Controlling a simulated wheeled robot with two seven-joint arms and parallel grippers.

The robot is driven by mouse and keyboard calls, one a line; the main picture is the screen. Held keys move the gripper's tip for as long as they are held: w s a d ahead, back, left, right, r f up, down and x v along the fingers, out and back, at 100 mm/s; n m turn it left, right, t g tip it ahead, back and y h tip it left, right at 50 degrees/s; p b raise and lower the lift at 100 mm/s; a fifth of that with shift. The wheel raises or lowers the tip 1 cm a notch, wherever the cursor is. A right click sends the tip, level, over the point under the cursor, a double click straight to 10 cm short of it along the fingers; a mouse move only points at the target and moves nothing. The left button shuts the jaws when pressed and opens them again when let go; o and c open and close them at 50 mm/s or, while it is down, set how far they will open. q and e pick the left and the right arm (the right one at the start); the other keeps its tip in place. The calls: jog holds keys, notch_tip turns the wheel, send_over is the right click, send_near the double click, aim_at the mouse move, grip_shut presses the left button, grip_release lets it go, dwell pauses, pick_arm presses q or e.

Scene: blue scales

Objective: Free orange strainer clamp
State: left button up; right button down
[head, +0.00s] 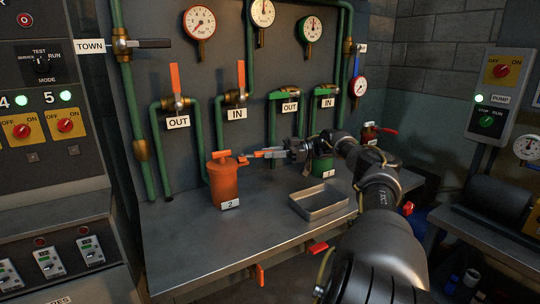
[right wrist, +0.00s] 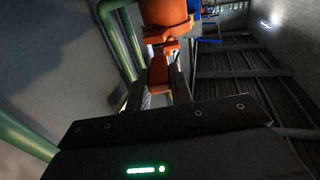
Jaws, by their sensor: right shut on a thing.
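The orange strainer (head: 224,186) stands upright on the steel bench, with a tag reading 2 at its foot and an orange T-shaped piece on its lid. Its orange clamp (head: 244,159) sticks out to the right near the top. My right gripper (head: 262,154) reaches in from the right and is shut on the clamp's handle. In the right wrist view the orange clamp handle (right wrist: 158,76) lies between the dark fingers, joined toward the orange body (right wrist: 165,12). Its far side is hidden. My left gripper is not in view.
A green strainer (head: 322,165) stands behind my right arm. An empty grey tray (head: 319,202) lies on the bench (head: 185,240) to the right of the orange strainer. Green pipes with orange valve levers (head: 175,78) rise behind. The front left of the bench is clear.

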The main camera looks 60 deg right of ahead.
jog(key=shift+r, duration=0.1)
jog(key=c, duration=1.2)
grip_release()
jog(key=shift+w+a, duration=0.1)
jog(key=shift+w, duration=0.1)
jog(key=shift+c, duration=0.2)
jog(key=shift+s, duration=0.15)
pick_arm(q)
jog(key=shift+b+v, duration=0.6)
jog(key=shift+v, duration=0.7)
pick_arm(e)
jog(key=v, duration=0.7)
jog(key=shift+s+d, duration=0.15)
jog(key=shift+d, duration=0.1)
